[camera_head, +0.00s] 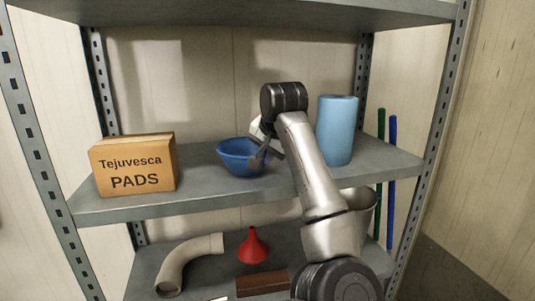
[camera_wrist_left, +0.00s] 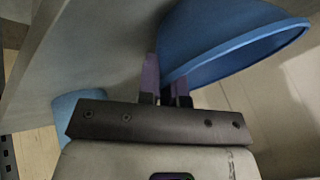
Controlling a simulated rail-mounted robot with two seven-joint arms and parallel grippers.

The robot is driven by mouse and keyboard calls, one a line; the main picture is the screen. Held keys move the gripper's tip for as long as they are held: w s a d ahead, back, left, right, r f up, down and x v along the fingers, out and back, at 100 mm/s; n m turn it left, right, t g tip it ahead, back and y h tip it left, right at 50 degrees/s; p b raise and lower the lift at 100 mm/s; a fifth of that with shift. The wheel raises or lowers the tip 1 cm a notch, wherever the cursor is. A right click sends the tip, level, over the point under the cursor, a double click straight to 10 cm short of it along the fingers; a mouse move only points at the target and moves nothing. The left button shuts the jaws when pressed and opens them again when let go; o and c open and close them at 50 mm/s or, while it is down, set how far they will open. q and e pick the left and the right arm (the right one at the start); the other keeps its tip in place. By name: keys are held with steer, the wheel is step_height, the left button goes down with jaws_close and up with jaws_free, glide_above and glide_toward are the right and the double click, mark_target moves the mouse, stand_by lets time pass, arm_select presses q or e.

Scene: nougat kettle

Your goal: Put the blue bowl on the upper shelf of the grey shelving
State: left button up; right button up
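The blue bowl (camera_head: 234,150) is upright at the middle of the shelf board (camera_head: 205,197) that also holds the box. Whether its base touches the board is hard to tell. My left gripper (camera_head: 262,156) is at the bowl's right side. In the left wrist view the bowl (camera_wrist_left: 235,45) fills the upper right, and the purple fingers (camera_wrist_left: 166,85) of my left gripper stand close together, one on each side of its wall near the rim. The gripper looks shut on the wall. My right gripper is not in view.
A cardboard box (camera_head: 135,166) stands left of the bowl and a light-blue cylinder (camera_head: 337,130) right of it, close to my arm. Another board (camera_head: 240,12) is above. Below are a red funnel (camera_head: 252,247), a bent pipe (camera_head: 187,262) and a brown block (camera_head: 262,283).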

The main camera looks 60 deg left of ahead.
arm_select(q)
steer(key=o, duration=0.4)
steer(key=shift+o, duration=0.2)
steer(key=shift+r, duration=0.1)
steer(key=v, duration=1.2)
